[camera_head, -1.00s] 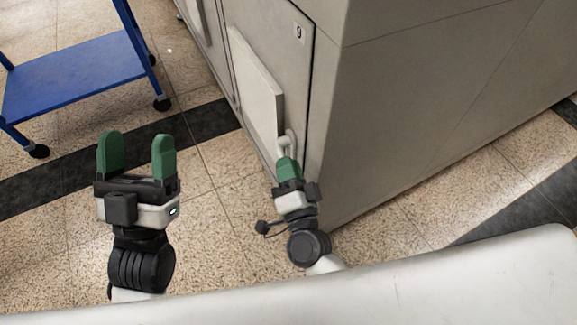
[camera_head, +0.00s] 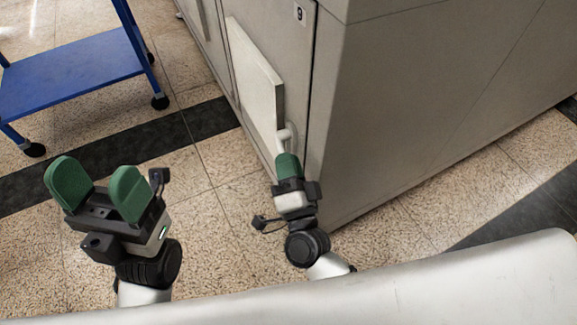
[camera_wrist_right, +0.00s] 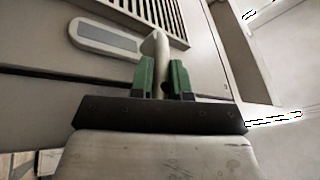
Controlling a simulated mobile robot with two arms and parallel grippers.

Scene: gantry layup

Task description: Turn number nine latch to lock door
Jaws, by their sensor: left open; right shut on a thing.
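The number nine door (camera_head: 262,40) is on the grey cabinet and bears a small "9" label (camera_head: 300,13). It appears flush with the cabinet front. The light latch (camera_head: 285,135) is low on the door near its right edge. My right gripper (camera_head: 288,160) is shut on the latch, its green fingers covering the lower part. In the right wrist view, the latch (camera_wrist_right: 158,52) rises between the two green fingers (camera_wrist_right: 162,78), tilted slightly left. My left gripper (camera_head: 97,185) is open and empty over the floor, apart from the cabinet.
A vent (camera_wrist_right: 150,12) and a rounded plate (camera_wrist_right: 103,38) show in the right wrist view. A blue cart (camera_head: 70,75) stands at the upper left. The floor between cart and cabinet is clear.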

